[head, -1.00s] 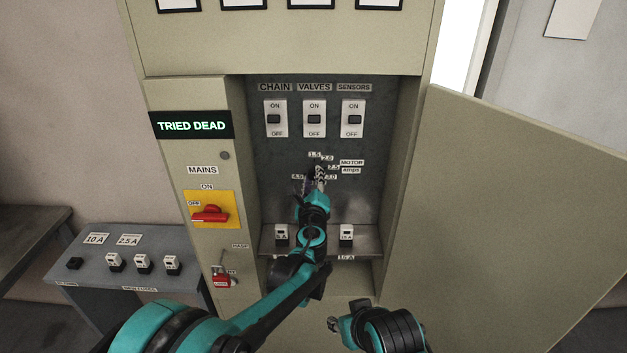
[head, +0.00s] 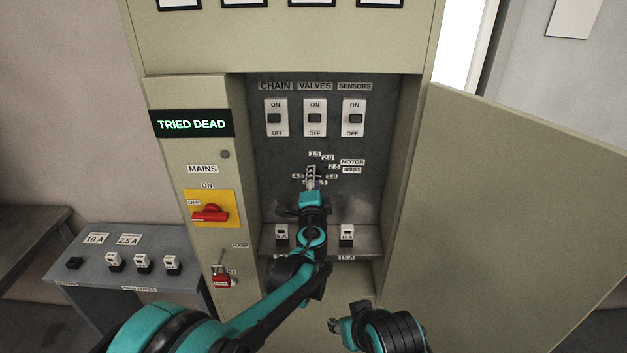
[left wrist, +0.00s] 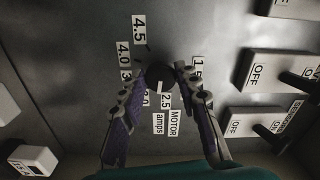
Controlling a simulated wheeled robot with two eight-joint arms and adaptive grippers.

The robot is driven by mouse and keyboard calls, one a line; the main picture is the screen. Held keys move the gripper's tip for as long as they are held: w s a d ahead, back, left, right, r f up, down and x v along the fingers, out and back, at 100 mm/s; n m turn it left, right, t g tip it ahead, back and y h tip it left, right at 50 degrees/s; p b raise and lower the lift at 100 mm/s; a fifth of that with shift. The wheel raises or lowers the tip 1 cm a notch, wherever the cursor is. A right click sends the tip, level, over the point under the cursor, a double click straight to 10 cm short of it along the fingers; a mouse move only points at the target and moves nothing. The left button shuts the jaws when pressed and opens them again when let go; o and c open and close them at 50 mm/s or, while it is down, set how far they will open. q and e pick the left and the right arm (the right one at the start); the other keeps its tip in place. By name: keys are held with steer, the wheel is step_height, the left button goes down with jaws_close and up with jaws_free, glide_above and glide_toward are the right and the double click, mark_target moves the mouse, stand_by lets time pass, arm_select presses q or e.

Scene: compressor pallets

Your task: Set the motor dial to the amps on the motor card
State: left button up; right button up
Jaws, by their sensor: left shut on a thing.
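The motor dial (left wrist: 160,75) is a round black knob on the grey panel, ringed by number labels, with a "MOTOR amps" label beside it. In the left wrist view its white mark appears to point toward the 2.5 label (left wrist: 166,99). My left gripper (head: 312,172) is shut on the dial, one finger on each side of it. In the head view the gripper covers most of the dial and some labels. My right gripper (head: 334,325) is low, in front of the cabinet and away from the dial; its jaws are too small to read. I cannot make out a motor card.
Three switches (head: 314,118) stand above the dial, and a ledge with fuses (head: 347,234) is below. The red mains handle (head: 210,213) is left, above a red padlock (head: 222,281). A "TRIED DEAD" display (head: 191,124) is lit. The open door (head: 510,200) bounds the right.

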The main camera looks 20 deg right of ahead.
arm_select(q)
steer(key=shift+n, duration=1.5)
steer(key=o, duration=1.1)
steer(key=shift+f, duration=0.1)
steer(key=shift+o, duration=0.2)
steer(key=v, duration=1.2)
